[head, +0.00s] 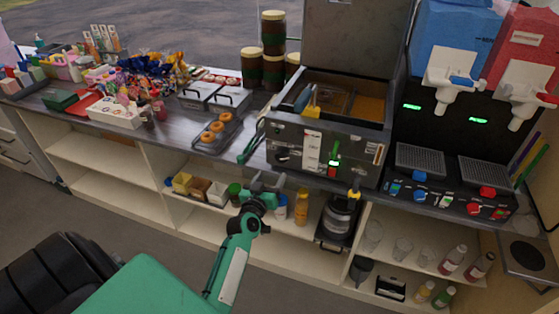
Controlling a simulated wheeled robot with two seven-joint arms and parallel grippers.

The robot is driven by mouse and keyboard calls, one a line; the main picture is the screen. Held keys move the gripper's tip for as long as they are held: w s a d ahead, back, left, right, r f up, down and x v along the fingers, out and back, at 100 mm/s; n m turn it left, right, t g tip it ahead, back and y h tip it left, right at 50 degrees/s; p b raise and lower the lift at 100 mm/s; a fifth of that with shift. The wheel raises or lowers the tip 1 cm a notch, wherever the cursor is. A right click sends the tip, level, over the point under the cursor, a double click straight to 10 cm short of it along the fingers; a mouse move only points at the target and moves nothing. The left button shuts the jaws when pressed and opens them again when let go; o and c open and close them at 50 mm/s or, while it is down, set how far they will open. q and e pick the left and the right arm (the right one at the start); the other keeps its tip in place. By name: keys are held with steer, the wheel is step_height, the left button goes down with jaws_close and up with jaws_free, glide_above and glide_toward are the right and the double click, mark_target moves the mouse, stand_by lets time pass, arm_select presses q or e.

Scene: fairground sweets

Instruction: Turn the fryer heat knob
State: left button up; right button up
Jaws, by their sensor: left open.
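The fryer (365,143) stands on the counter right of centre, with its lid raised and oil in its wells. Its dark front panel carries a dark round knob (283,155) at the left, which looks like the heat knob; its pointer setting is too small to read. A green-lit switch (335,162) sits near the panel's middle. My left gripper (266,180) is open and empty. In the picture it is just below the knob and the counter's front edge, apart from the panel.
Green tongs (250,146) lie left of the fryer, beside a tray of doughnuts (216,132). A drinks dispenser (450,110) stands to the right. Shelves below the counter hold bottles, small boxes and a dark pot (338,215). The counter edge lies close to my gripper.

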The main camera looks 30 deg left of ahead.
mark_target(281, 159)
arm_select(q)
steer(key=x, duration=0.9)
steer(key=shift+p, duration=0.4)
steer(key=c, duration=1)
